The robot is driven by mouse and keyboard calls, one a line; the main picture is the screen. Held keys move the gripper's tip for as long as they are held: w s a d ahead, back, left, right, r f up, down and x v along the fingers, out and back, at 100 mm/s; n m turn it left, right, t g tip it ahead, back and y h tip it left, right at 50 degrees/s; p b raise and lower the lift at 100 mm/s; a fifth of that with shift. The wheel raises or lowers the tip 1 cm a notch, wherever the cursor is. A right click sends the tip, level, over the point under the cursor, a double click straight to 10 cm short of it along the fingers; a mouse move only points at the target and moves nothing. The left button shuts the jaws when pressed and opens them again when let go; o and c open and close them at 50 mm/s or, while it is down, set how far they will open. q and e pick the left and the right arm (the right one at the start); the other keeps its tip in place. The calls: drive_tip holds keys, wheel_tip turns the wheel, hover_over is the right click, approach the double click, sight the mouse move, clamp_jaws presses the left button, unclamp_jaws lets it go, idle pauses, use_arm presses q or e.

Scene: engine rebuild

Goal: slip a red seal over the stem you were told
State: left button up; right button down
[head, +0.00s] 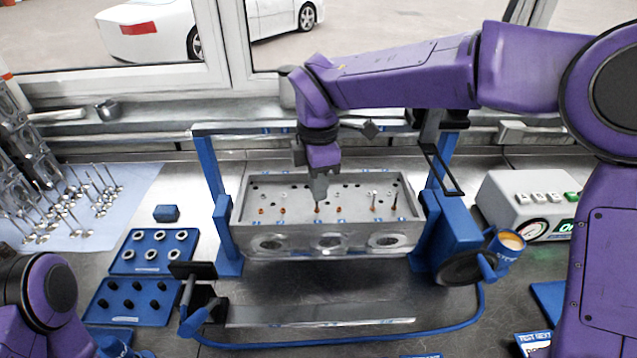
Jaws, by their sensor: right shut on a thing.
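The grey cylinder head (300,228) lies in a blue stand. A front row of small orange-red pieces runs along its top, such as the one at the left (262,210). Thin silver stems (374,194) stand at the right part of this row. My right gripper (318,200) points down over the middle of the row. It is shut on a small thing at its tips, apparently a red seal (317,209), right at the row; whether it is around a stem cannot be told.
Blue trays at left hold silver rings (186,235) and black pieces (160,286). Several valves (75,205) stand on a pale sheet. A blue cup (507,250) and a gauge box (530,203) are at right. The stand's blue posts (212,190) flank the head.

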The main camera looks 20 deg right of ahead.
drive_tip(key=c, duration=1.1)
unclamp_jaws()
